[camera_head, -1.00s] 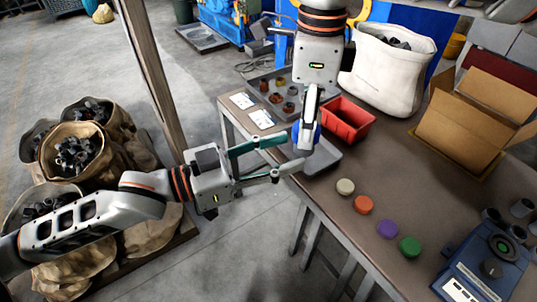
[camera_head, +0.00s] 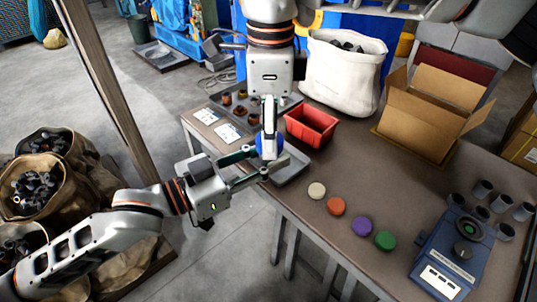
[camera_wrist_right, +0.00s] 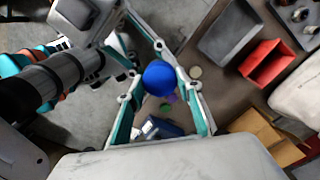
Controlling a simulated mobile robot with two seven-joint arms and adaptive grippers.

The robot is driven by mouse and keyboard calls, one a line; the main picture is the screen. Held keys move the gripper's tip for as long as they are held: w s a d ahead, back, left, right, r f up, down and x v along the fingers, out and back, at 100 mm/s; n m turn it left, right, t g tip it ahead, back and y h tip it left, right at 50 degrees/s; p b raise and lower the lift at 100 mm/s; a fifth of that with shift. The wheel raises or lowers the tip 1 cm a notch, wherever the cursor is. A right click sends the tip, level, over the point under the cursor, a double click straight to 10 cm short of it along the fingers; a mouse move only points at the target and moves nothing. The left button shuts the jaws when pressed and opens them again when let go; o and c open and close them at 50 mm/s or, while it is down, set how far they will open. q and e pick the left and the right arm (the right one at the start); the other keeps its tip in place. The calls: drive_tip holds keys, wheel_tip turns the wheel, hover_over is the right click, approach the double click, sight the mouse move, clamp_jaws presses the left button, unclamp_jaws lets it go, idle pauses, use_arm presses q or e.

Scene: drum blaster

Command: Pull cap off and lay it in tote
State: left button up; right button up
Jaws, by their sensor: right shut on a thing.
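A round blue cap (camera_head: 270,147) is between the fingers of my right gripper (camera_head: 268,140), which points down over the table's left edge. In the right wrist view the blue cap (camera_wrist_right: 159,78) sits between the two teal-lined fingers. Whether anything is joined to it below is hidden. My left gripper (camera_head: 266,163) reaches in from the left, its two fingers spread apart, with tips close to the blue cap; touching or not I cannot tell. A red open tote (camera_head: 311,127) stands on the table just right of my right gripper; it also shows in the right wrist view (camera_wrist_right: 268,75).
A grey tray (camera_head: 292,176) lies below the grippers. White, orange, purple and green discs (camera_head: 362,226) lie in front. A blue device (camera_head: 452,262), dark cups, a cardboard box (camera_head: 425,125) and a white sack (camera_head: 343,75) stand right. A post (camera_head: 105,85) rises left.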

drive_tip(key=shift+r, duration=0.15)
drive_tip(key=shift+r, duration=4.1)
